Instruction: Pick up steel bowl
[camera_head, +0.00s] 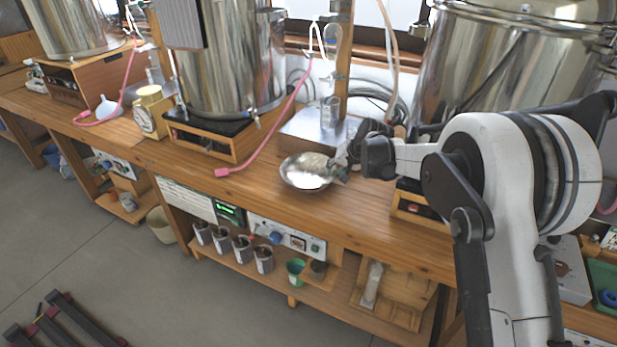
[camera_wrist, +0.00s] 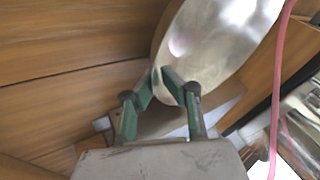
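The steel bowl (camera_head: 303,176) is shiny and shallow, at the middle of the wooden bench near the front edge in the head view. It fills the upper middle of the wrist view (camera_wrist: 222,40). My gripper (camera_head: 346,167) reaches it from the right. In the wrist view my green-fingered gripper (camera_wrist: 160,74) has its fingertips close together on the bowl's rim, one on each side. Whether the bowl rests on the bench or is slightly raised, I cannot tell.
A metal box (camera_head: 305,135) with a glass vessel (camera_head: 330,115) stands behind the bowl. A pink hose (camera_head: 262,140) lies to its left. Large steel tanks (camera_head: 480,60) stand along the bench (camera_head: 240,185). Cups (camera_head: 243,250) sit on the shelf below.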

